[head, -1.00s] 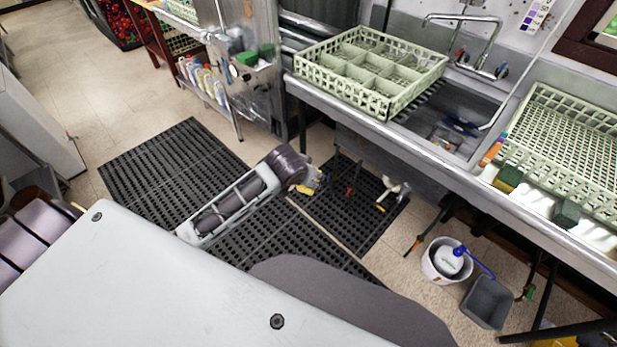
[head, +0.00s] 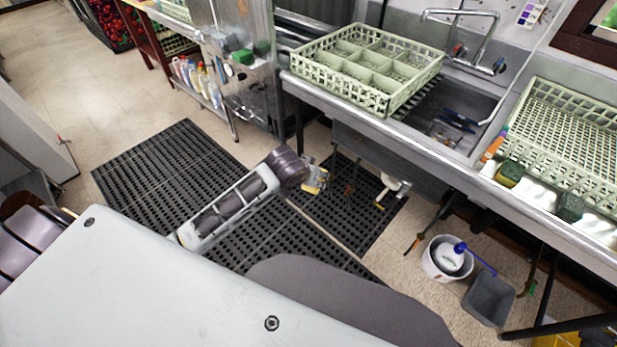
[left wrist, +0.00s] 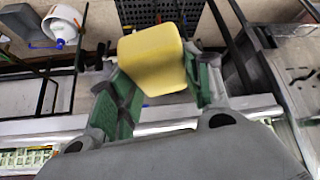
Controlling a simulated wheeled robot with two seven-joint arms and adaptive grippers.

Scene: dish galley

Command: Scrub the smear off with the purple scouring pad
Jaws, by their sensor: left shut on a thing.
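My left gripper (head: 316,176) hangs beyond the end of my left arm, over the dark floor mat and in front of the sink counter. In the left wrist view its green-sided fingers (left wrist: 158,92) are shut on a yellow block (left wrist: 152,62). The block's yellow face fills the gap between the fingertips. I cannot tell whether it has another colour on its hidden sides. A small purple-blue patch (head: 504,130) shows beside an orange piece (head: 492,150) at the right rack; I cannot tell if it is the scouring pad. I cannot make out the smear. My right gripper is not in view.
A pale green divided rack (head: 365,72) stands left of the sink (head: 450,125). Another rack (head: 565,140) stands at right, with a yellow-green sponge (head: 509,173) and dark green block (head: 570,207) before it. A white bucket (head: 437,268) and grey bin (head: 488,298) stand below.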

